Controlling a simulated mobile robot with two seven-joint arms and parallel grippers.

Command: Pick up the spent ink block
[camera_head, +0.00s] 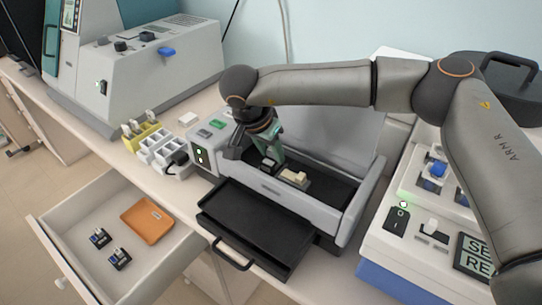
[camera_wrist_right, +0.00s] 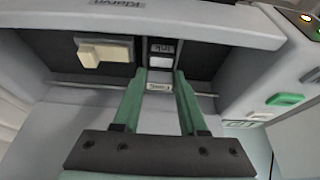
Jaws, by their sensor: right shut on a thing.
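My right gripper (camera_head: 272,157) reaches down into the open grey machine (camera_head: 350,215) from above. In the right wrist view its two green fingers (camera_wrist_right: 161,78) are shut on the spent ink block (camera_wrist_right: 160,47), a dark block with a pale "Ink" label at the far end of the fingers. The block still sits low in the machine's bay, beside a cream-coloured block (camera_wrist_right: 106,52); the cream block also shows in the head view (camera_head: 294,176). The fingers hide part of the ink block. My left gripper is not in view.
A black tray (camera_head: 255,225) sticks out of the machine's front. An open drawer (camera_head: 185,262) at the lower left holds an orange tray (camera_head: 147,219) and two small dark blocks (camera_head: 119,259). Small racks (camera_head: 157,150) stand left of the machine.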

